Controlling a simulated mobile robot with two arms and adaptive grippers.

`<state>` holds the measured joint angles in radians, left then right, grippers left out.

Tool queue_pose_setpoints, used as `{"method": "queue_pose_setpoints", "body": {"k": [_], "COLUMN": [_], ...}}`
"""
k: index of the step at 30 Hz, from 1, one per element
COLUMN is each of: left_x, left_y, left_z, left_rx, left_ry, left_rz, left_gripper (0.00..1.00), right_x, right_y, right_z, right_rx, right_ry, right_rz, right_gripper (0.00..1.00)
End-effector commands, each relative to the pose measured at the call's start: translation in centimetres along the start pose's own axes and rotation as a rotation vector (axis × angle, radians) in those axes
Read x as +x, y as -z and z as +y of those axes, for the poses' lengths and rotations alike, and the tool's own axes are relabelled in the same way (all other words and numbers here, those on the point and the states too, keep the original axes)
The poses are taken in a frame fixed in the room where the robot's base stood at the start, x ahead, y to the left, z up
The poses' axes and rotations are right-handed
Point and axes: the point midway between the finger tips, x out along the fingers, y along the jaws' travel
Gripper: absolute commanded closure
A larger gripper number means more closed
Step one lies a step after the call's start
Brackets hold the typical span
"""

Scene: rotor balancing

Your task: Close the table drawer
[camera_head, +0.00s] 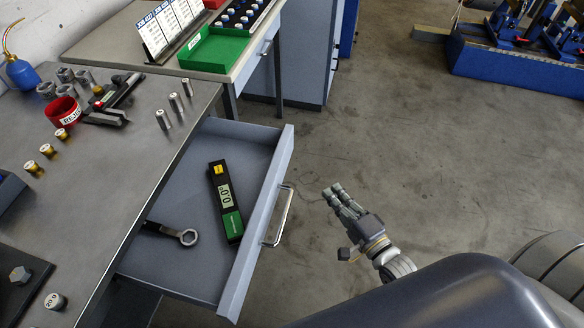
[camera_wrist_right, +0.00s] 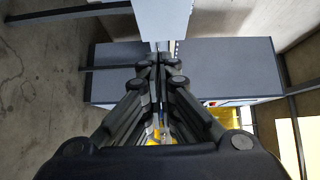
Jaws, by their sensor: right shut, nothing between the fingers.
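The table drawer (camera_head: 262,215) is pulled well out from under the grey metal table (camera_head: 110,165). A silver bar handle (camera_head: 280,215) is on its front panel. Inside lie a black and green device with a display (camera_head: 226,200) and a wrench (camera_head: 178,233) whose far end is hidden under the tabletop. My right gripper (camera_head: 336,192) is to the right of the handle, apart from it, with its fingers together and empty. The right wrist view shows the closed fingers (camera_wrist_right: 158,65) with a grey panel above them. My left gripper is not in view.
A second table (camera_head: 205,70) with a green tray (camera_head: 217,48) stands at the back. Metal parts, a red cup (camera_head: 63,112) and a blue bottle (camera_head: 22,73) are on the grey table. The floor (camera_head: 400,130) right of the drawer is clear. A blue rack (camera_head: 510,72) stands farther back.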

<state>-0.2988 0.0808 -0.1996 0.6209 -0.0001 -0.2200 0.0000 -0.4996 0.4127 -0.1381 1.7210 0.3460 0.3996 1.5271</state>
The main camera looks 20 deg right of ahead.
Motion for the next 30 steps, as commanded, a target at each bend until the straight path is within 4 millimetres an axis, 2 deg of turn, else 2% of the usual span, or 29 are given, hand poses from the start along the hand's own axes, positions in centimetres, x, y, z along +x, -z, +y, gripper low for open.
{"method": "queue_pose_setpoints", "body": {"k": [5,20,24,30], "left_x": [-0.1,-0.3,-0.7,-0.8], "left_y": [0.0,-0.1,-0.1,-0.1], "left_z": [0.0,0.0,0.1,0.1], "left_rx": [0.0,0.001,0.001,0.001], "left_ry": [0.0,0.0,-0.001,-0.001], "left_rz": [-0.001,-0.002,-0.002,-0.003], "left_gripper": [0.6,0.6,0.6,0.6], "right_x": [1.3,10.5,11.8,12.7], "right_y": [0.0,0.0,-1.8,-2.8], "right_z": [-0.6,-0.6,-0.6,-0.5], "right_rx": [0.017,0.013,0.017,0.014], "right_ry": [0.015,0.012,0.009,0.008], "right_rz": [-0.001,-0.001,-0.001,-0.001], "right_gripper": [1.0,1.0,1.0,1.0]}}
